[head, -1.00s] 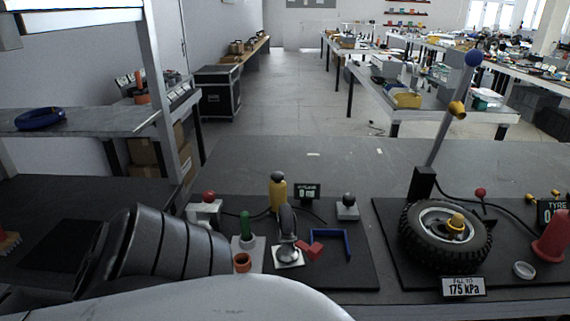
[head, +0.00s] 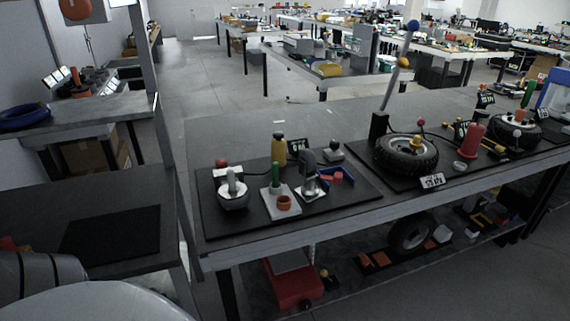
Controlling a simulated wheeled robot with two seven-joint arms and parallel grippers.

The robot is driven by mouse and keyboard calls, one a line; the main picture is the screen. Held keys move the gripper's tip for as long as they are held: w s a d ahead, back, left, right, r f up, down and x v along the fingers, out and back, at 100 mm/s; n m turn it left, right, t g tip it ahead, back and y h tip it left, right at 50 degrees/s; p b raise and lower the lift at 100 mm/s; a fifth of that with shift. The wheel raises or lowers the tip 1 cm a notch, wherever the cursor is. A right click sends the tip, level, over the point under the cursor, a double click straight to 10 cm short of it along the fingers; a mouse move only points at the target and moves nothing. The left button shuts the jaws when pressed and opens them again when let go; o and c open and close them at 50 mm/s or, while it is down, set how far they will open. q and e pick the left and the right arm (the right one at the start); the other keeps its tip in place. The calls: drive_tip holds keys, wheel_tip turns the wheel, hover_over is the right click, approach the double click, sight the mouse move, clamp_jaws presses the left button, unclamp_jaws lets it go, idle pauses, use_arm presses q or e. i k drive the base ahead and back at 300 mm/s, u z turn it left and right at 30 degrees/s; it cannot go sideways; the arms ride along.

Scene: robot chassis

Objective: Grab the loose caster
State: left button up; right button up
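A small caster (head: 311,180) with a dark wheel and a silver plate stands on the black mat on the bench, in the middle of the head view. To its left is a rounded grey piece with a pale upright handle (head: 232,191); I cannot tell whether it is a caster too. A light block with a green peg (head: 275,180) and an orange ring (head: 284,203) stands between them. Neither gripper is in view. Only a dark ribbed part and a pale part of my own body show at the lower left, apart from the caster.
A blue bracket (head: 340,173) is beside the caster. A red jack-like object (head: 292,283) stands below the bench. A side table (head: 85,208) is at left, with a gap between.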

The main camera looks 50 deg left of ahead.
sight(308, 160)
drive_tip(key=u, duration=1.9)
